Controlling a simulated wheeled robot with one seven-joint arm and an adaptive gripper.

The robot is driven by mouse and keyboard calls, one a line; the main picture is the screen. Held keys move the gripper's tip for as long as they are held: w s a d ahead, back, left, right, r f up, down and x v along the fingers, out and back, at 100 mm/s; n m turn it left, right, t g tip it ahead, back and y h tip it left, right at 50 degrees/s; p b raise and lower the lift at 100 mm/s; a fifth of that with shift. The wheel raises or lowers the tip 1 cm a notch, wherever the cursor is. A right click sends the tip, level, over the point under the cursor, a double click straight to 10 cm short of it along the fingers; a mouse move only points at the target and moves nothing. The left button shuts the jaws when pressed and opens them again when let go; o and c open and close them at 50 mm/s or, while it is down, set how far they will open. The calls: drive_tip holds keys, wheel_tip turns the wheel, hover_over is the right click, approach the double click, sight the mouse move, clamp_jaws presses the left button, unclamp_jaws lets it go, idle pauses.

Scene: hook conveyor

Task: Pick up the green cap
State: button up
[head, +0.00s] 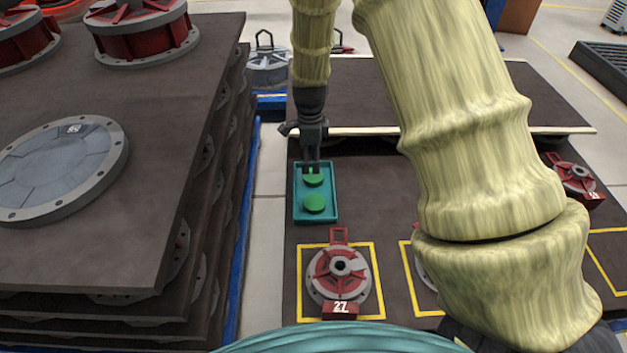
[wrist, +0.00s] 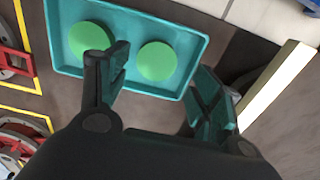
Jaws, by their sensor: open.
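Two round green caps lie in a teal tray (head: 332,191) on the dark table. In the head view the far green cap (head: 313,181) lies just below my gripper's fingers, and the near green cap (head: 314,203) lies in front of it. My gripper (head: 311,168) is open and empty, pointing down over the far end of the tray. In the wrist view one cap (wrist: 157,62) sits between the spread fingers, beyond their tips, and the other cap (wrist: 90,38) is to the left, partly beside a finger.
A red and grey flanged part (head: 337,275) with a tag marked 27 sits in a yellow square in front of the tray. A pale bar (head: 460,131) runs along the table behind it. A tall stack of dark panels (head: 190,180) stands at the left.

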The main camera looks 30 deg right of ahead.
sight(310, 175)
drive_tip(key=shift+a+f+b, duration=0.1)
drive_tip(key=shift+f+b, duration=1.6)
drive_tip(key=shift+f, duration=1.65)
drive_tip(key=shift+r, duration=0.1)
drive_tip(key=c, duration=0.5)
